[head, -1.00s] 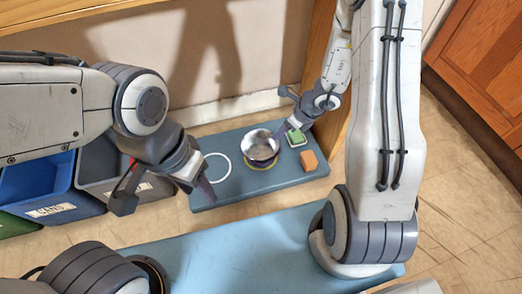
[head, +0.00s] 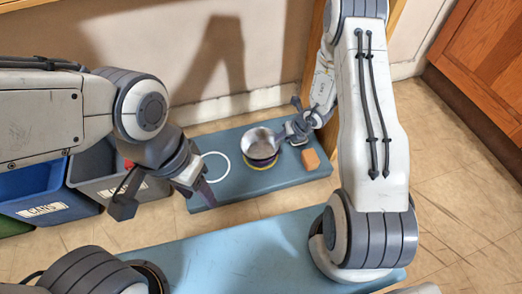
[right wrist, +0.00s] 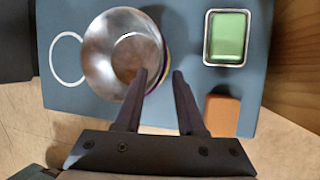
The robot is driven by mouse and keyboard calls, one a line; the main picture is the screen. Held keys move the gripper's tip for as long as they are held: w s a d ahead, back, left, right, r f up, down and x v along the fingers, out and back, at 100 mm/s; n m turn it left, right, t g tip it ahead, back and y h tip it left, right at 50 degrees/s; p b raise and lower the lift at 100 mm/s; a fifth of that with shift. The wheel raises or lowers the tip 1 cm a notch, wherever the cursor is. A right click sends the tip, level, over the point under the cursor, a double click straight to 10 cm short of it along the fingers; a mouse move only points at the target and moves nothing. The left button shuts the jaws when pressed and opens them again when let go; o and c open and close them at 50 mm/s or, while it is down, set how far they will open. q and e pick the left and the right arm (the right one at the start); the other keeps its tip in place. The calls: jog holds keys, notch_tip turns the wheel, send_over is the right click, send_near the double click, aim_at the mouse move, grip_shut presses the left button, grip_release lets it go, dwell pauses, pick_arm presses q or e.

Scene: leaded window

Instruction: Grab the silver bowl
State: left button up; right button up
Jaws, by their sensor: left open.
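The silver bowl (head: 258,142) sits on the blue-grey bench against the wall, on top of something with purple and yellow edges, apparently stacked bowls. It also shows in the right wrist view (right wrist: 112,50). My right gripper (right wrist: 159,73) is open at the bowl's right side. In the right wrist view its left finger overlaps the bowl's inside and its right finger is outside the rim; contact cannot be told. It also shows in the head view (head: 289,120). My left gripper (head: 163,200) is open and empty, left of the bench.
The bench (head: 235,190) also holds a white ring (head: 216,166), an orange block (head: 310,159) and a green sponge-like piece in a small tray (right wrist: 227,38). Bins (head: 45,190) stand at left. A blue surface (head: 230,245) is nearer me.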

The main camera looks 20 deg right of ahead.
jog(key=b+x, duration=0.1)
jog(key=x, duration=0.2)
jog(key=shift+r, duration=0.1)
grip_shut()
dwell(1.3)
